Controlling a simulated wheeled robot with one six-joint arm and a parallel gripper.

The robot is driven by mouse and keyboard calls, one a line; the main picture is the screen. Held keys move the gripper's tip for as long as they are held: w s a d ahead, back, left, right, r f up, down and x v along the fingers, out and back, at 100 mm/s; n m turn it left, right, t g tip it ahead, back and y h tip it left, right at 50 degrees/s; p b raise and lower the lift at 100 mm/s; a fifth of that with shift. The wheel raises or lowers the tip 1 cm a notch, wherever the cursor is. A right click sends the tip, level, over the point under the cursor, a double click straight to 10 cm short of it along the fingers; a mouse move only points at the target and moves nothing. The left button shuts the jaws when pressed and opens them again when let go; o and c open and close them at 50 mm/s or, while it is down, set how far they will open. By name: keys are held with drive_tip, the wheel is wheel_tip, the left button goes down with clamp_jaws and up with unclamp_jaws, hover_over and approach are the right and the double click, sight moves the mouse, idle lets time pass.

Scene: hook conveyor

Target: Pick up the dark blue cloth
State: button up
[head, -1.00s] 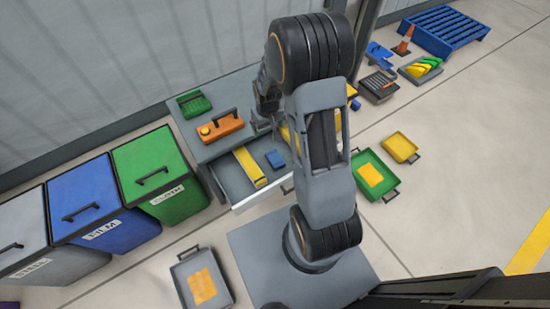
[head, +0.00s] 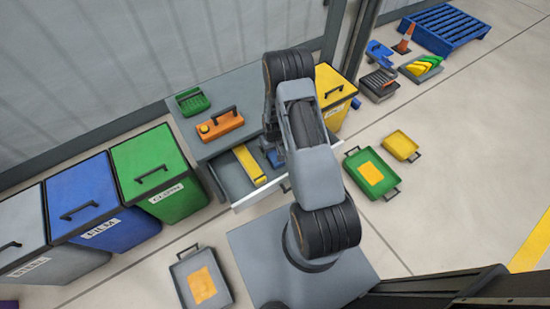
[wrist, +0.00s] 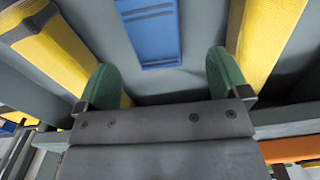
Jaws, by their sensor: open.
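The dark blue cloth (wrist: 150,32) lies flat on the grey drawer floor, at the top middle of the wrist view. In the head view only a bit of the blue cloth (head: 275,158) shows beside my arm, inside the open drawer (head: 232,180). My gripper (wrist: 160,66) is open, with its two green-padded fingers apart and nothing between them. In the wrist view the cloth lies beyond the fingertips, roughly in line with the gap. In the head view my arm hides most of the gripper.
A yellow bar (head: 250,166) lies in the drawer left of the cloth. In the wrist view yellow objects flank the fingers on the left (wrist: 52,42) and right (wrist: 265,35).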

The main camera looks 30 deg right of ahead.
sight(274, 155)
drive_tip(key=shift+d+f+b, duration=0.15)
drive_tip(key=shift+f+b, duration=0.15)
drive_tip(key=shift+f, duration=1.05)
drive_tip(key=shift+d+f+b, duration=0.1)
drive_tip(key=shift+f+b, duration=0.15)
drive_tip(key=shift+f, duration=1.1)
drive_tip(key=shift+c, duration=0.2)
drive_tip(key=c, duration=1)
drive_tip(key=shift+o, duration=0.2)
drive_tip(key=shift+r, duration=0.15)
